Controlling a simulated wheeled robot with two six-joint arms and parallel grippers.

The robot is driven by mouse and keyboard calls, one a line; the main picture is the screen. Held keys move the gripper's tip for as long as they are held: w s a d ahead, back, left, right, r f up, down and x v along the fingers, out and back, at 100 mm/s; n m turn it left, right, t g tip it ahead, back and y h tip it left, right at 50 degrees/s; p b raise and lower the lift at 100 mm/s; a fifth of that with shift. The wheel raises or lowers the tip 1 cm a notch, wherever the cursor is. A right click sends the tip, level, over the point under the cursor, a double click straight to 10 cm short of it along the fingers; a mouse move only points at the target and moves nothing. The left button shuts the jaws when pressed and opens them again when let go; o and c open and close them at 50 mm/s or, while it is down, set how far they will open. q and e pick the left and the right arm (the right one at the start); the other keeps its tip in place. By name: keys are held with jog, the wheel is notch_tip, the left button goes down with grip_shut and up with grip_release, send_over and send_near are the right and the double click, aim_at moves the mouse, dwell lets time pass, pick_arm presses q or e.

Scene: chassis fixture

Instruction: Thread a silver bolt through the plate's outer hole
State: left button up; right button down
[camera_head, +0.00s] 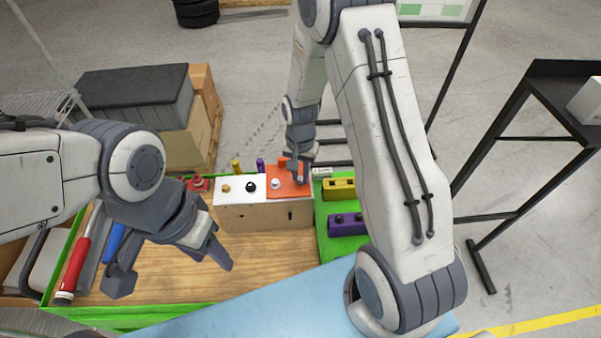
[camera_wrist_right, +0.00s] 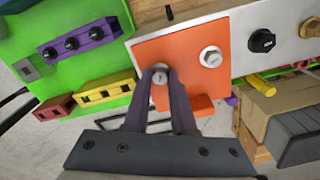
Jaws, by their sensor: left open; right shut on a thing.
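The orange plate (camera_head: 301,190) lies on the right part of the wooden fixture (camera_head: 262,216); it also shows in the right wrist view (camera_wrist_right: 178,48). One silver bolt (camera_wrist_right: 210,57) sits in the plate, and its head also shows in the head view (camera_head: 275,183). My right gripper (camera_wrist_right: 160,82) is shut on another silver bolt (camera_wrist_right: 160,75), over the plate near its edge. The outer hole is hidden, and I cannot tell how deep this bolt sits. In the head view my right gripper (camera_head: 298,174) is at the plate. My left gripper (camera_head: 172,270) is open and empty above the wooden table.
A white plate (camera_head: 238,196) with a black bolt (camera_head: 250,187) and a gold bolt (camera_head: 226,189) adjoins the orange plate. A yellow block (camera_head: 339,188) and a purple block (camera_head: 346,223) lie on the green mat (camera_head: 329,243). The wooden tabletop (camera_head: 260,262) in front is clear.

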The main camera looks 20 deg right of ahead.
jog(key=shift+s+f+m, duration=0.15)
jog(key=shift+s+m, duration=0.05)
jog(key=shift+m, duration=0.1)
jog(key=shift+m, duration=1.2)
jog(key=m, duration=0.4)
jog(key=shift+f, duration=0.1)
jog(key=m, duration=0.5)
jog(key=shift+f+p, duration=0.1)
jog(key=shift+p, duration=0.2)
jog(key=m, duration=0.3)
jog(key=c, duration=0.7)
grip_release()
jog(key=shift+o, duration=0.2)
jog(key=shift+w, duration=0.1)
